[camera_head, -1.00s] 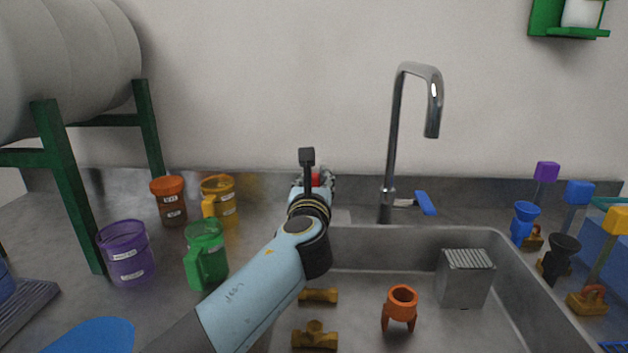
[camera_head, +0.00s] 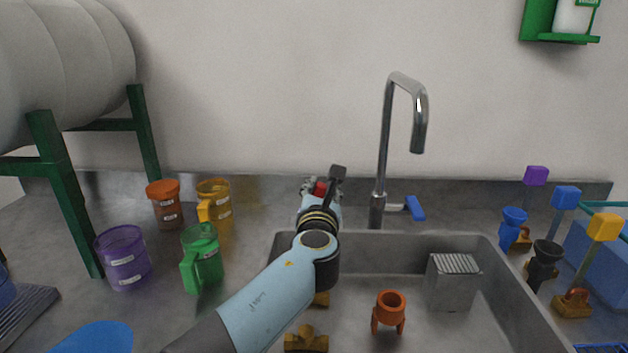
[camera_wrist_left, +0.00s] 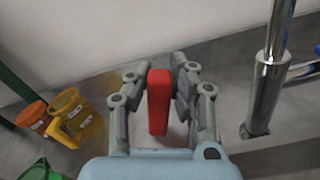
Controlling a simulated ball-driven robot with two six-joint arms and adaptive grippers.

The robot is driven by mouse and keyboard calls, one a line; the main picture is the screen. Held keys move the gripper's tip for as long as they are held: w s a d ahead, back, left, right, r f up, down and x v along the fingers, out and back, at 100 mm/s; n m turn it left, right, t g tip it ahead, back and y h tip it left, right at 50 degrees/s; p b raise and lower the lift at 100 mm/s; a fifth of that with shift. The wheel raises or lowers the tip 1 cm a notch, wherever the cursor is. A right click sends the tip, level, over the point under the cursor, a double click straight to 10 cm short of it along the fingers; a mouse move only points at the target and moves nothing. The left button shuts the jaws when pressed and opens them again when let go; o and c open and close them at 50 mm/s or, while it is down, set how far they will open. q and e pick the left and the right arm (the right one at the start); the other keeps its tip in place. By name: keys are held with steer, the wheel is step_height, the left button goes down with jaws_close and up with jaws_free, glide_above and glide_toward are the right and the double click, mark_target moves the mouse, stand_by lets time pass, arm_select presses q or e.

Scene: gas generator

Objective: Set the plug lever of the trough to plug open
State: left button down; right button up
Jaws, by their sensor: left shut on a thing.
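The red plug lever (camera_wrist_left: 158,103) stands between the fingers of my left gripper (camera_wrist_left: 160,80) in the left wrist view, and the gripper is shut on it. In the head view a bit of the lever's red (camera_head: 320,188) shows at the left gripper (camera_head: 322,187), behind the sink's back edge. The lever's base is hidden by my gripper and arm. The trough (camera_head: 410,240) is a grey metal sink, its left part covered by my left arm. My right gripper is not in view.
A chrome faucet (camera_head: 384,150) with a blue handle (camera_head: 415,208) stands right of the gripper. Purple (camera_head: 124,262), green (camera_head: 202,262), orange (camera_head: 213,200) and brown-orange (camera_head: 165,208) containers stand at left. Brass fittings (camera_head: 305,340), an orange part (camera_head: 388,313) and a grey block (camera_head: 452,283) lie in the sink.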

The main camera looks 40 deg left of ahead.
arm_select(q)
steer(key=d+m, duration=0.1)
steer(key=w+f+m+p, duration=0.1)
steer(key=m, duration=0.1)
steer(key=shift+d, duration=0.4)
steer(key=shift+w+d+f+m, duration=0.2)
steer(key=shift+d+f+m, duration=0.15)
steer(key=shift+m, duration=0.4)
steer(key=shift+w+d+f+m, duration=0.2)
steer(key=shift+f+m, duration=0.15)
steer(key=shift+m, duration=0.4)
steer(key=c, duration=1.1)
jaws_free()
steer(key=shift+r, duration=0.1)
step_height(320, 180, up, 10)
steer(key=shift+f, duration=0.1)
